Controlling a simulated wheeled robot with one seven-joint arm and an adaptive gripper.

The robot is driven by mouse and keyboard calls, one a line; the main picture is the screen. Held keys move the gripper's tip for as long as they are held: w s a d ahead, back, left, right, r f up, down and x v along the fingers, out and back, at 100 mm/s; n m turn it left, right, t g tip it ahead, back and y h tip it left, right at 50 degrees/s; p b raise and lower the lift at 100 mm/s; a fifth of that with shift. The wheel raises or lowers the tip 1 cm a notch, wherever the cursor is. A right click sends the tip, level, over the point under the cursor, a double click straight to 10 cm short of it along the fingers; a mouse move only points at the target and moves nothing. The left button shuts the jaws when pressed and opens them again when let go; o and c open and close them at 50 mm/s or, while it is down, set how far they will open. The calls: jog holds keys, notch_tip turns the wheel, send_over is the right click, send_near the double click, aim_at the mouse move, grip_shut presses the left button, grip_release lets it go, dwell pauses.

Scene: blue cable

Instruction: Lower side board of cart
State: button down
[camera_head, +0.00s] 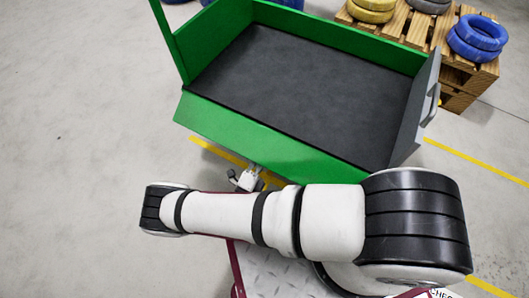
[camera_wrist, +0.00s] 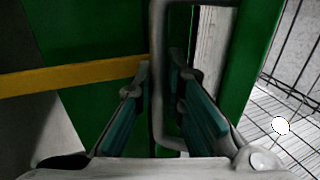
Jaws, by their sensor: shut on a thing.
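The green cart (camera_head: 345,38) stands ahead of my arm with a dark flat bed. Its near green side board (camera_head: 265,135) leans outward and down from the bed edge. In the wrist view, my gripper (camera_wrist: 160,68) has its two teal-padded fingers on either side of a grey bar handle (camera_wrist: 158,110) and is shut on it. Green panel surface (camera_wrist: 95,110) lies behind the handle.
A grey end panel (camera_head: 418,105) with a handle closes the cart's right side. A wooden pallet (camera_head: 460,72) with blue tires (camera_head: 478,37) and a yellow tire (camera_head: 371,9) stands at the upper right. Open grey floor (camera_head: 80,120) lies left.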

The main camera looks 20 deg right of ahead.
dwell(0.3)
jog(key=c, duration=1.7)
grip_release()
jog(key=shift+r, duration=0.1)
jog(key=shift+o, duration=0.2)
jog(key=shift+a, duration=0.1)
jog(key=shift+s+a, duration=0.2)
jog(key=v, duration=1.1)
jog(key=shift+f, duration=0.25)
jog(key=shift+s, duration=0.1)
grip_shut()
